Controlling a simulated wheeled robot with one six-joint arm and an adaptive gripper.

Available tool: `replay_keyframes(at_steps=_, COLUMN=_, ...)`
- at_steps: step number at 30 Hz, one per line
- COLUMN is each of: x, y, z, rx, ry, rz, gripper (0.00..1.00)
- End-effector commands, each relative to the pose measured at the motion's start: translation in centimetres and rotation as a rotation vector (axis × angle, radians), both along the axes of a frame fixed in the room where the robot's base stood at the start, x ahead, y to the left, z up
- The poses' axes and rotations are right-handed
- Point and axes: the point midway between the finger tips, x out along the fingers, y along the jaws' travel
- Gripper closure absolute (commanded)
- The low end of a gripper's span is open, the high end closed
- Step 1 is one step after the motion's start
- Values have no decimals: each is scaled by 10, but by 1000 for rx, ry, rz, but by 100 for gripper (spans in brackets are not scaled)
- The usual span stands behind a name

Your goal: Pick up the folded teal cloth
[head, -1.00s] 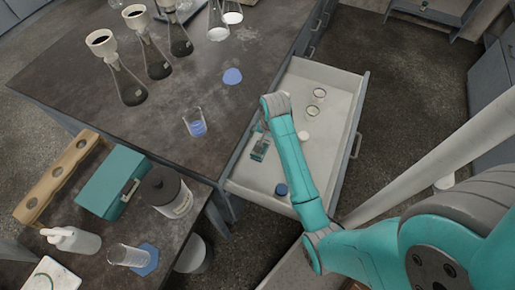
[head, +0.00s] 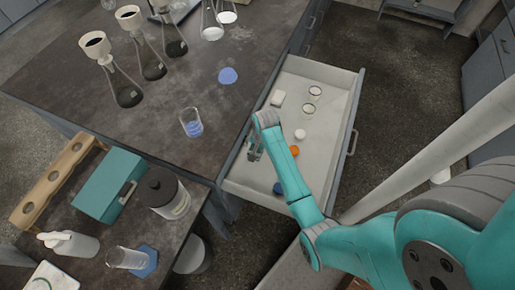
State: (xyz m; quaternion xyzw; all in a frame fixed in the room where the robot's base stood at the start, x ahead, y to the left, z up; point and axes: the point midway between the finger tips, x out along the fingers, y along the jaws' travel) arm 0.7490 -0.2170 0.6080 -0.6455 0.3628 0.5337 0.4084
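My gripper (head: 255,151) is over the left side of the open white drawer (head: 318,180), pointing down near the drawer's left wall. It is small and dark in the head view, so I cannot tell whether its fingers are open or shut. The folded teal cloth does not show clearly now. Only a dull greenish patch shows around the fingertips, and I cannot tell whether it is the cloth or part of the gripper. My wrist and forearm cover part of the drawer floor.
The drawer also holds a white block (head: 278,98), two small glass jars (head: 314,92), a white round thing (head: 300,134), an orange round thing (head: 294,151) and a blue round thing (head: 278,188). A beaker (head: 191,123) stands on the dark bench at left, beside a blue disc (head: 228,76).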

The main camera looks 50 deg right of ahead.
Motion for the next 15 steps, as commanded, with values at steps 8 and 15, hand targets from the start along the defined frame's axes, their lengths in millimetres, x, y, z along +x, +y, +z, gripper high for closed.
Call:
replay_keyframes(at_steps=8, x=1, y=0, z=-3, rx=0, ry=0, rz=0, gripper=8)
replay_keyframes(at_steps=15, x=0, y=0, z=-3, rx=0, ry=0, rz=0, gripper=66)
